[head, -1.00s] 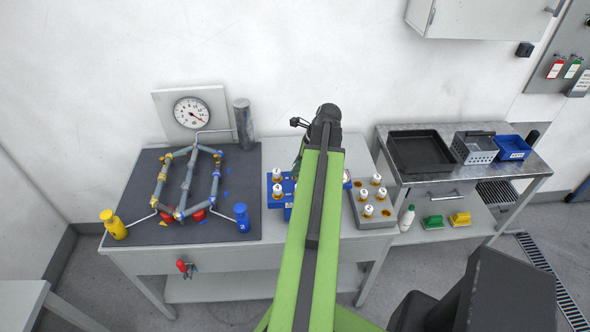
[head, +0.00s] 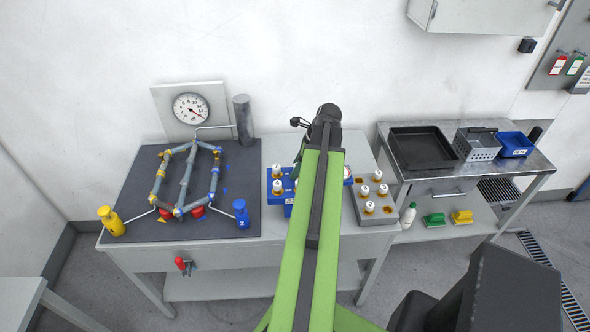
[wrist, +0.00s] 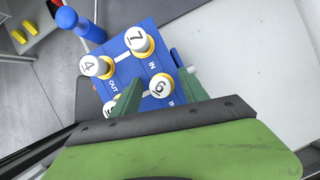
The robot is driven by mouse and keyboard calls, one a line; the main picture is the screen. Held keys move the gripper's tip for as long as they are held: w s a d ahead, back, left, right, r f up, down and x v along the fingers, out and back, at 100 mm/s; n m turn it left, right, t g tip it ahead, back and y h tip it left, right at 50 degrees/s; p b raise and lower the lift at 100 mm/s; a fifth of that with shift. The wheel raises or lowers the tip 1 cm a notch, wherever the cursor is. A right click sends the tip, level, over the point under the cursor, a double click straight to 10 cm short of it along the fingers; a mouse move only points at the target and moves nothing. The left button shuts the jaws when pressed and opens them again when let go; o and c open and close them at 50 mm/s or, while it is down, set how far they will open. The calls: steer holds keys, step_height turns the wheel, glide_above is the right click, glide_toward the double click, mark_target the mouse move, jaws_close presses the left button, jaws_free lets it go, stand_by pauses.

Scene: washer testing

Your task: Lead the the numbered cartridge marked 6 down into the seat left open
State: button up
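The blue block (wrist: 117,47), marked IN and OUT, fills the upper middle of the wrist view. In it stand white cartridges with yellow collars: the one marked 4 (wrist: 90,65), the one marked 7 (wrist: 136,38) and one at lower left (wrist: 108,108), partly behind a finger. The cartridge marked 6 (wrist: 161,86) is between the green fingers of my gripper (wrist: 160,84), which look shut on it. It is over or in the block's remaining corner; its lower end and the seat are hidden. In the head view my arm covers part of the block (head: 270,198).
A grey tray (head: 365,217) with several cartridges stands just right of my arm. A gauge (head: 190,108) stands behind. A side bench (head: 500,170) is at right.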

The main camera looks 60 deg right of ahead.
steer(key=p+v, duration=1.6)
steer(key=v, duration=0.1)
steer(key=shift+r, duration=0.2)
steer(key=shift+s, duration=0.1)
step_height(320, 180, up, 7)
steer(key=p, duration=0.7)
